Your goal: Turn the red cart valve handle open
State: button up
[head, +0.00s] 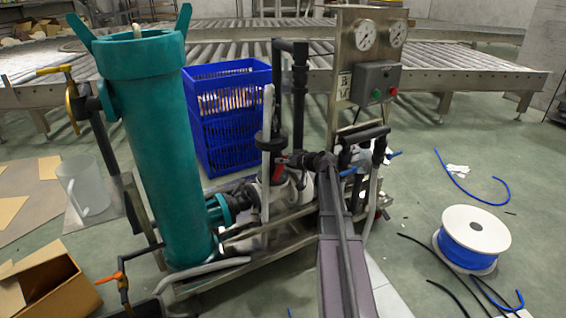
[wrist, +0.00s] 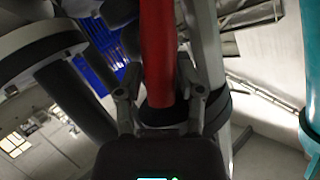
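The red valve handle (head: 278,171) shows as a small red piece low on the cart, among grey and black pipes. My gripper (head: 292,162) reaches it from the right, and the arm hides part of the valve. In the wrist view the red handle (wrist: 157,48) runs down the middle, large and close. The fingers of my gripper (wrist: 158,68) stand on either side of it, drawn in with their tips at its sides. They appear shut on it. The handle's lower end shows dark between the fingers.
A tall teal filter vessel (head: 150,150) stands on the cart's left, and a gauge panel (head: 366,65) at its back right. A blue crate (head: 228,125) is behind. A blue hose spool (head: 472,240) and loose hoses lie on the floor at right.

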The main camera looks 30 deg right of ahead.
grip_shut()
jog(key=shift+a, duration=0.1)
jog(key=shift+a+r+n+h+p, duration=0.35)
jog(key=shift+n+h+p, duration=0.15)
jog(key=shift+n+p, duration=0.3)
jog(key=shift+a+f+n+g+h+p, duration=0.1)
jog(key=shift+a+n+g+h+p, duration=0.15)
jog(key=shift+n+h, duration=0.2)
jog(key=shift+a+f+n+g+h+p, duration=0.15)
jog(key=shift+n+h+p, duration=0.15)
jog(key=shift+n+h, duration=0.15)
jog(key=o, duration=0.6)
grip_release()
jog(key=shift+d, duration=0.1)
